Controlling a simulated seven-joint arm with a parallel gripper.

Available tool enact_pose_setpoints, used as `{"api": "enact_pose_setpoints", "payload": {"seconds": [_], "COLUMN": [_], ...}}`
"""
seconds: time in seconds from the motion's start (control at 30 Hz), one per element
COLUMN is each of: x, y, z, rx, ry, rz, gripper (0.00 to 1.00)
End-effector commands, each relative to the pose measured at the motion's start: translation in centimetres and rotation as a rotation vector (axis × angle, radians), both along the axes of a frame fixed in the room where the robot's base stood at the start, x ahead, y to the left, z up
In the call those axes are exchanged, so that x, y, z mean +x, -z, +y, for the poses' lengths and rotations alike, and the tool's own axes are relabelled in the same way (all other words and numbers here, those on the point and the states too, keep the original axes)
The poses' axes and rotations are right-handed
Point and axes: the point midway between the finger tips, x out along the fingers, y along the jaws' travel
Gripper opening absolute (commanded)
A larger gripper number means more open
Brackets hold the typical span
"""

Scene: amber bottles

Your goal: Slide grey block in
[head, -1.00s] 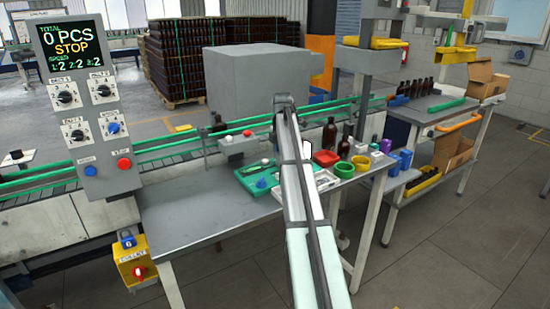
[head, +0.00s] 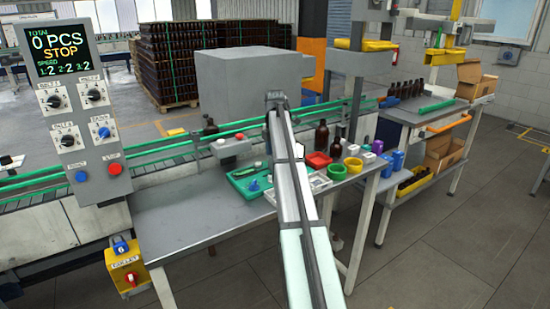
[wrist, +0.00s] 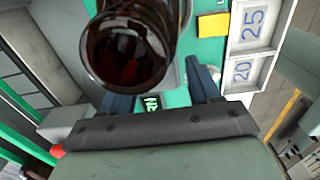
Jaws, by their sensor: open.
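No small grey block can be made out for certain. A large grey box-shaped housing (head: 240,82) stands over the conveyor in the head view. My gripper (wrist: 160,82) shows in the wrist view with its two dark blue fingers apart. A brown glass bottle (wrist: 130,52) fills the upper left there, close to the left finger; I cannot tell whether it touches. A green tray (wrist: 207,52) lies beyond the fingers, beside a white strip (wrist: 249,45) marked 25 and 20. In the head view my arm hides the gripper.
The bench (head: 190,212) is clear at its left. A green tray (head: 245,182), red bin (head: 317,160), green ring (head: 336,171) and brown bottle (head: 321,135) crowd its right. The conveyor (head: 160,155) runs behind. A control panel (head: 72,100) stands at left.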

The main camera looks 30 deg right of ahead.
Motion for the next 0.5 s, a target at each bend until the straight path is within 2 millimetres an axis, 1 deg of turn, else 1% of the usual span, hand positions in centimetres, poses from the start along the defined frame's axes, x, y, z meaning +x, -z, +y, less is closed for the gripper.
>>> {"api": "enact_pose_setpoints", "payload": {"seconds": [0.03, 0.3, 0.5], "x": [0.1, 0.2, 0.1], "y": [-1.0, -6.4, -9.6], "z": [-0.1, -0.1, -0.1], "rx": [-0.001, -0.001, -0.002], "ry": [0.000, 0.000, 0.000], "rz": [-0.002, -0.002, -0.002], "gripper": [0.62, 0.62, 0.62]}}
